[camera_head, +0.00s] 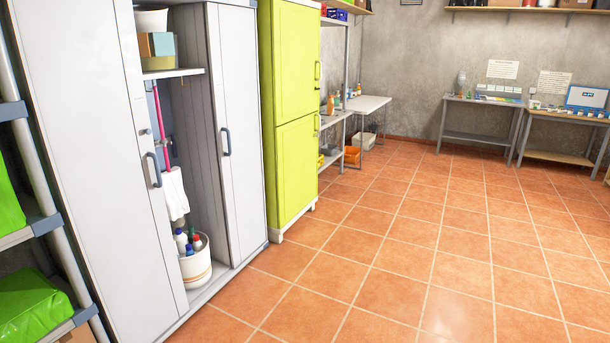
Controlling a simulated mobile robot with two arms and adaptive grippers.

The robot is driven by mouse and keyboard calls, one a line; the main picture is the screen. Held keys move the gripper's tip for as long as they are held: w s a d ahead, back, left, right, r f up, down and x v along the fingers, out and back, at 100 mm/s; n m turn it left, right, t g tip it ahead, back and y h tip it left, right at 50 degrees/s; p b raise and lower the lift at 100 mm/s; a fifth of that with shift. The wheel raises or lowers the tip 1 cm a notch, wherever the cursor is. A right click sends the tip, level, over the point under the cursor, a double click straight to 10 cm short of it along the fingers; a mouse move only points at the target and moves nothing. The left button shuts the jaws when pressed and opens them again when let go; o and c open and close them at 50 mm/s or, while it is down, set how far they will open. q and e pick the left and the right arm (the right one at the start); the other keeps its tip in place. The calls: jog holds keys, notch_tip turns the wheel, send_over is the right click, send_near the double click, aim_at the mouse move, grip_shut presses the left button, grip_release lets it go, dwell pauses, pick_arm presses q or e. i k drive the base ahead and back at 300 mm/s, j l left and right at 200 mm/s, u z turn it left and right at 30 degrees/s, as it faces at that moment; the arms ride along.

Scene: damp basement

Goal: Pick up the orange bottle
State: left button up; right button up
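A small orange bottle (330,105) stands upright on a metal shelf unit (337,118), just right of the yellow-green cabinet and far from me. It is small in the head view, and its cap is hard to make out. Other small bottles or containers stand close to it. Neither my left nor my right gripper is in view.
A yellow-green cabinet (297,110) and an open grey locker (240,130) with a bucket (196,264) line the left. A white table (367,104) stands beyond, and two desks (480,103) at the back. The tiled floor (420,240) is clear.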

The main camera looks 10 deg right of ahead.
aim_at(330, 102)
jog(key=i+l+z, duration=0.35)
jog(key=i, duration=0.65)
jog(key=i+z, duration=0.35)
jog(key=i, duration=0.7)
jog(key=i+l, duration=0.1)
jog(key=i, duration=4.55)
